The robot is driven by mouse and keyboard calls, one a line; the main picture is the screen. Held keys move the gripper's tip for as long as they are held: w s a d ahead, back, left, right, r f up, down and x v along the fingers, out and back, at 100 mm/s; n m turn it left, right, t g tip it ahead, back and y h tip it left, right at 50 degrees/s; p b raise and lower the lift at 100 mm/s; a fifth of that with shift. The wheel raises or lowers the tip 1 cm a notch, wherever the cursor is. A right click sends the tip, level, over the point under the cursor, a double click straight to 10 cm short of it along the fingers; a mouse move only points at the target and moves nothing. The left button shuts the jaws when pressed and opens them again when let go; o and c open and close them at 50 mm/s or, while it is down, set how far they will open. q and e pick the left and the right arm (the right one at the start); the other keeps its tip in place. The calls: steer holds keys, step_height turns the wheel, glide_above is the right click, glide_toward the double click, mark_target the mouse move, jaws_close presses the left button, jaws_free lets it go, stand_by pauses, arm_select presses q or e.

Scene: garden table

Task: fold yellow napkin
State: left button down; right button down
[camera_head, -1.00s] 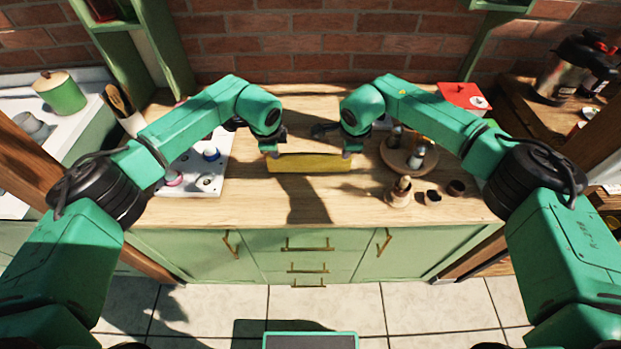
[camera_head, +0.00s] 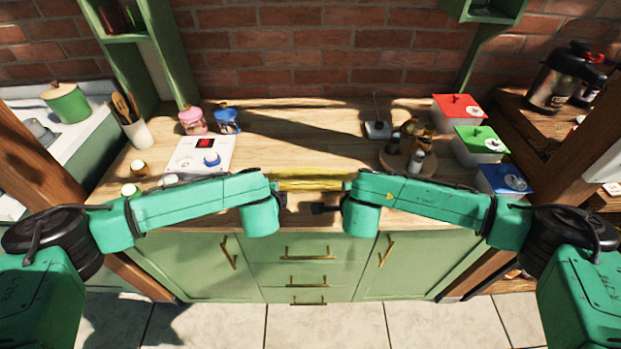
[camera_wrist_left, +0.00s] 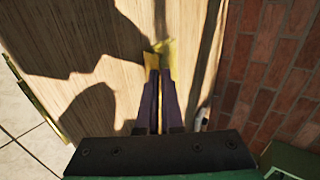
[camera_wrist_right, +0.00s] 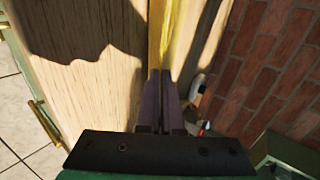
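The yellow napkin (camera_head: 311,181) is a narrow band stretched between my two grippers near the counter's front. Its lower part is hard to make out in the head view. My left gripper (camera_wrist_left: 160,72) has its fingers together on one end of the napkin, with yellow cloth showing on both sides of the tips. My right gripper (camera_wrist_right: 163,74) has its fingers together on the other end, and the yellow band (camera_wrist_right: 158,32) runs away from its tips. In the head view both sets of fingertips are mostly hidden by my arms.
A round wooden tray (camera_head: 428,168) with bottles and red, green (camera_head: 481,139) and blue-lidded boxes are on the right. The counter (camera_head: 300,130) behind the napkin is clear, up to the brick wall.

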arm_select(q)
steer(key=c, duration=0.7)
jaws_free()
steer(key=shift+w+f, duration=0.1)
arm_select(e)
steer(key=c, duration=0.7)
jaws_free()
steer(key=shift+w, duration=0.1)
arm_select(q)
steer(key=s+r, duration=0.2)
steer(key=r, duration=0.1)
steer(key=s+r, duration=0.2)
steer(key=r, duration=0.1)
steer(key=s+r, duration=0.2)
steer(key=r, duration=0.1)
steer(key=shift+s+r, duration=0.1)
arm_select(e)
steer(key=s+r, duration=0.2)
steer(key=r, duration=0.1)
steer(key=s+r, duration=0.2)
steer(key=r, duration=0.1)
steer(key=s+r, duration=0.2)
steer(key=r, duration=0.1)
steer(key=shift+s, duration=0.1)
